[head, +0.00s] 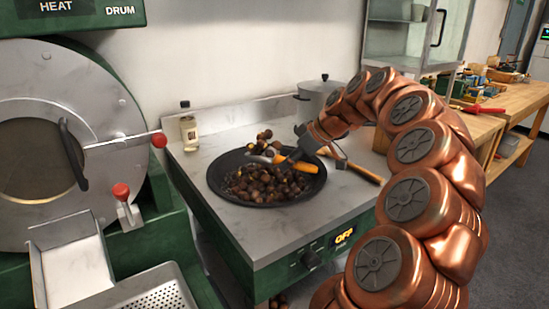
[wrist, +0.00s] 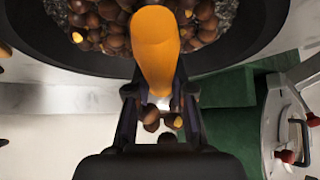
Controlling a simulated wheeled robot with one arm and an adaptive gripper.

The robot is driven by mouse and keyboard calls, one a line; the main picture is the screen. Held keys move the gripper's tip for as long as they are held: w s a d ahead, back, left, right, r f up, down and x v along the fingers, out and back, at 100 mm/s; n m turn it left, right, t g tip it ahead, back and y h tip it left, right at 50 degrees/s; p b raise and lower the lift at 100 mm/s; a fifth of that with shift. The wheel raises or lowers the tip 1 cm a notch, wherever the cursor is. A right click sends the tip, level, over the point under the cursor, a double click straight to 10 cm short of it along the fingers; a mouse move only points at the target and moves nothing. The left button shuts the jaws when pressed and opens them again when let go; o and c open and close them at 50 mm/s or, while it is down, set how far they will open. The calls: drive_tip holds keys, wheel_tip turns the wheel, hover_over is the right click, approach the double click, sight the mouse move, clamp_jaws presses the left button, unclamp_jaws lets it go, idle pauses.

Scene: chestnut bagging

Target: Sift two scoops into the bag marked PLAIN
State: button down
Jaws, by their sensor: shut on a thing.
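My gripper (head: 287,157) is over the right part of a wide black pan (head: 218,187). It is shut on an orange handle (head: 303,167), which also shows large in the wrist view (wrist: 155,45) between my fingers (wrist: 160,95). The tool's head is mostly hidden, so I cannot tell its shape. Many brown chestnuts (head: 265,188) lie in the pan, with grey grit among them in the wrist view. A few chestnuts (head: 264,138) sit higher, by the tool's head. Some chestnuts (wrist: 151,118) also show between my fingers. No bag is in view.
A wooden-handled tool (head: 358,171) lies right of the pan. A lidded pot (head: 318,98) and small jar (head: 189,132) stand behind. A roaster drum (head: 80,90) stands left.

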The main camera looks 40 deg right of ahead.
drive_tip(key=d, duration=0.1)
drive_tip(key=w+d, duration=0.1)
drive_tip(key=d, duration=0.1)
drive_tip(key=w+d+p, duration=0.1)
drive_tip(key=shift+w+d, duration=0.15)
drive_tip(key=shift+d, duration=0.05)
idle(0.3)
drive_tip(key=a+b, duration=0.1)
drive_tip(key=s+a+b, duration=0.1)
drive_tip(key=s+a, duration=0.1)
drive_tip(key=shift+a+f+b, duration=0.15)
drive_tip(key=shift+a+b, duration=0.25)
drive_tip(key=shift+s+a, duration=0.15)
drive_tip(key=shift+a, duration=0.15)
drive_tip(key=shift+r, duration=0.2)
